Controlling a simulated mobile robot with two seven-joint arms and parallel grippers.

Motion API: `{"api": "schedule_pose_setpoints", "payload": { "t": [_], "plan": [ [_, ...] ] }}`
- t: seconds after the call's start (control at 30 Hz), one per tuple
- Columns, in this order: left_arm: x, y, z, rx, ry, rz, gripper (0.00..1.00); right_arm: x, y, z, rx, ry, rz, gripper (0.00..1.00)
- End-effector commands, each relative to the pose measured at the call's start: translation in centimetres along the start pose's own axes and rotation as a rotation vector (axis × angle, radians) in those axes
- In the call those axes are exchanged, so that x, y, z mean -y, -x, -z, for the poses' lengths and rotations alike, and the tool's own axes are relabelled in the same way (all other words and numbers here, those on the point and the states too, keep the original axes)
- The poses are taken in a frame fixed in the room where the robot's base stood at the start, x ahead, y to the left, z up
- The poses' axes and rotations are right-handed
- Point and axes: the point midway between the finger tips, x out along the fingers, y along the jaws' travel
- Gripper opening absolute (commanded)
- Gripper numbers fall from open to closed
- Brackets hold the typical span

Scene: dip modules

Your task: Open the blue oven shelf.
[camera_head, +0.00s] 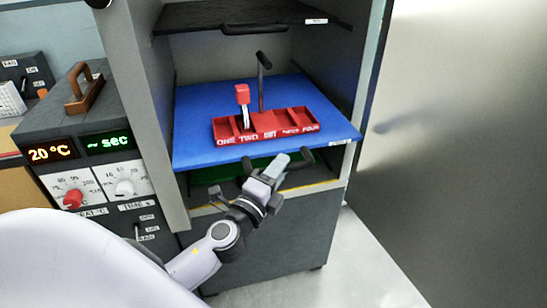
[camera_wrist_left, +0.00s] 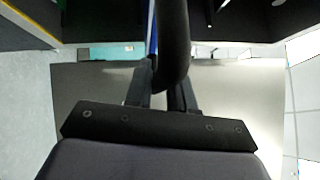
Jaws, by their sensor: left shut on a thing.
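The blue oven shelf (camera_head: 200,115) is in the middle of the open oven. Its front edge sticks out a little past the oven's left wall. Its dark curved handle (camera_head: 303,159) is at the front edge, and in the left wrist view the handle (camera_wrist_left: 174,40) passes between the fingers. My left gripper (camera_head: 278,168) is shut on this handle, just below the shelf's front edge. The shelf's edge shows as a thin blue strip in the left wrist view. My right gripper is not in view.
A red compartment tray (camera_head: 265,127) with a red-topped tool stands on the blue shelf. A black shelf (camera_head: 200,17) is above and a green one (camera_head: 225,170) below. The grey door (camera_head: 460,130) stands open at right. A control panel (camera_head: 85,150) is at left.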

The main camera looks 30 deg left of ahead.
Motion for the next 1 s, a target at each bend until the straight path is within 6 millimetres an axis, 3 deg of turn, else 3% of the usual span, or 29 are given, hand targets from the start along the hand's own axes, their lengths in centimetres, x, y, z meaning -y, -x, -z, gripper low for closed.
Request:
{"api": "schedule_pose_setpoints", "payload": {
  "t": [0.5, 1.0],
  "plan": [
    [1.5, 6.4, 6.4, 0.001, 0.003, -0.003, 0.0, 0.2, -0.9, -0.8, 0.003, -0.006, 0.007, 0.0],
    [2.4, 8.8, 8.7, 0.0, 0.0, -0.002, 0.0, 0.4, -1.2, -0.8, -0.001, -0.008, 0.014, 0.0]
  ]
}}
